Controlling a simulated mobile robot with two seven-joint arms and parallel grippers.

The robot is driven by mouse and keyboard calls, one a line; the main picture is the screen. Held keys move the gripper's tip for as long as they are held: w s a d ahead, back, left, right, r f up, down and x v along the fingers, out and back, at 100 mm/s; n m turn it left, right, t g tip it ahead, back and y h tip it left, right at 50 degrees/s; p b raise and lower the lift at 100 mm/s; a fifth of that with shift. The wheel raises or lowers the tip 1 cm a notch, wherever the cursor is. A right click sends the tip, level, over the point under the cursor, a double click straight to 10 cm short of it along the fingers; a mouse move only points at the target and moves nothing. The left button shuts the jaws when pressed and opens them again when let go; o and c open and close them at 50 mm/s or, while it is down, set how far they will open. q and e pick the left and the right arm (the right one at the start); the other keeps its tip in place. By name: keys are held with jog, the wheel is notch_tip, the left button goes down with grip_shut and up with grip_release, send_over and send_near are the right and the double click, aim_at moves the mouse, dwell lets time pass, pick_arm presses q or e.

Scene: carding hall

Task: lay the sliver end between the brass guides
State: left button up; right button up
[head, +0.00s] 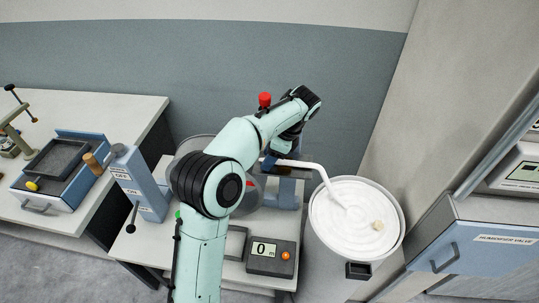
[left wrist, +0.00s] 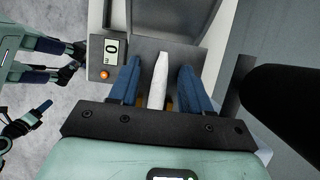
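The white sliver (head: 312,168) rises from the coiled mass in the can (head: 399,245) and runs left to my left gripper (head: 272,163). In the left wrist view, the sliver end (left wrist: 158,78) lies between the blue fingers of my left gripper (left wrist: 160,85). The fingers stand apart, with a visible gap on each side of the sliver. Small brass-coloured bits, apparently the guides (left wrist: 141,101), show on both sides of the sliver, partly hidden by the fingers and gripper body. Whether the sliver rests on the surface there is hard to tell.
A readout box showing 0 (head: 271,258) stands in front of the gripper. A blue box with an OFF/ON lever (head: 143,183) is to the left. A bench with a blue tray unit (head: 62,170) is farther left. A humidifier valve cabinet (head: 490,245) is at the right.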

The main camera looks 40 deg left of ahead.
aim_at(285, 161)
pick_arm(q)
jog(key=shift+r, duration=0.1)
jog(key=p+v, duration=0.1)
jog(key=v, duration=0.5)
jog(key=shift+p, duration=0.4)
jog(key=v, duration=0.6)
pick_arm(e)
jog(key=w+r, duration=0.2)
jog(key=w, duration=0.1)
jog(key=shift+r, duration=0.25)
pick_arm(q)
jog(key=shift+w+d, duration=0.1)
jog(key=shift+w, duration=0.05)
pick_arm(e)
jog(key=shift+s, duration=0.1)
